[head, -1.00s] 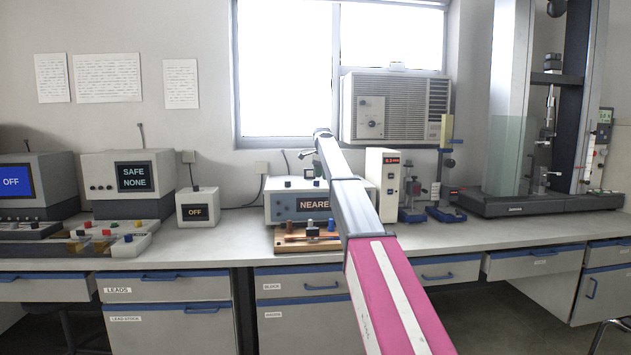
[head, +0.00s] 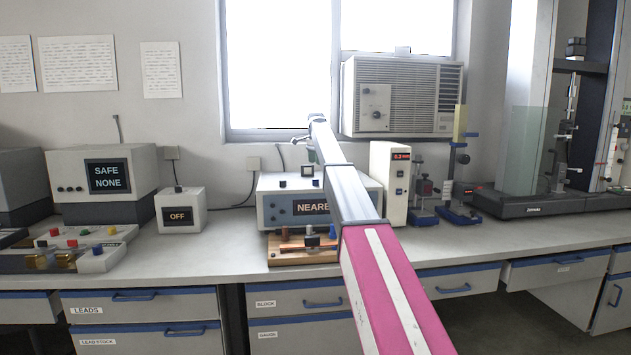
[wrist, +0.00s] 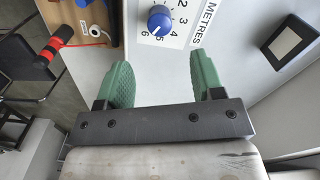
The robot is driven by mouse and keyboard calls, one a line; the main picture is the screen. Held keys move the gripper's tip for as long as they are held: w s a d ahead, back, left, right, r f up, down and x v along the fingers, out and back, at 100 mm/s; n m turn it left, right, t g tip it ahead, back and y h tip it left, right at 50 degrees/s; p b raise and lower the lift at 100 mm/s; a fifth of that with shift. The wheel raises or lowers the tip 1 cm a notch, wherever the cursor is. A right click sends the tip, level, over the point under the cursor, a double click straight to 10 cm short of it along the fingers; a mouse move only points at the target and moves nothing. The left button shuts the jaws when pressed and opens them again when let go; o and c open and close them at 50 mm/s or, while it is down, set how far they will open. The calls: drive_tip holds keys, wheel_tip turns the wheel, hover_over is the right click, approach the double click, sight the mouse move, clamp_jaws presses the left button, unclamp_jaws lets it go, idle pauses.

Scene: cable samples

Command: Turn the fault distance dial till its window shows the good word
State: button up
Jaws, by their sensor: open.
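The fault distance dial, a blue knob (wrist: 160,20) with a white pointer mark, stands on a pale panel beside printed numbers and the word METRES in the wrist view. My gripper (wrist: 161,62) has its two green fingers apart and empty, just short of the knob and not touching it. My arm also hides the knob there.
A wooden block (head: 290,258) with terminals stands in front of the box. In the wrist view a red and black part (wrist: 60,38) lies left of the knob and a dark framed square (wrist: 290,42) lies right. A small OFF box (head: 180,216) stands left.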

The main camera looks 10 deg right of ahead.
sight(316, 182)
wheel_tip(316, 182, down, 10)
drive_tip(key=shift+r, duration=0.2)
drive_tip(key=c, duration=0.9)
